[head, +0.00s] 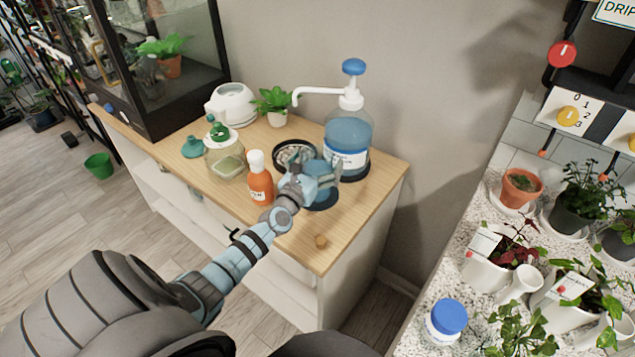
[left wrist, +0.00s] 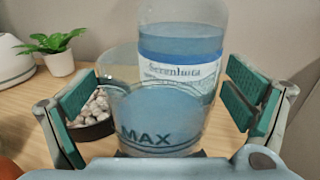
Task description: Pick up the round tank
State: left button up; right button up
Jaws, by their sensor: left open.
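The round tank (left wrist: 150,112) is a clear cup with a blue tint and a dark MAX mark, upright in the left wrist view. It stands between the two green-padded fingers of my left gripper (left wrist: 163,105), with a visible gap at the right finger. In the head view my left gripper (head: 318,174) is open at the cabinet top and covers most of the tank. I cannot tell whether the left finger touches it. My right gripper is not in view.
Close behind the tank stands a pump bottle (head: 348,135) of blue liquid. Left of it are a dish of pebbles (head: 295,150), an orange bottle (head: 260,182) and a glass jar (head: 225,160).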

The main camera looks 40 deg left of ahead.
pick_arm(q)
jog(key=shift+r, duration=0.15)
jog(key=c, duration=2)
jog(key=shift+c, duration=0.2)
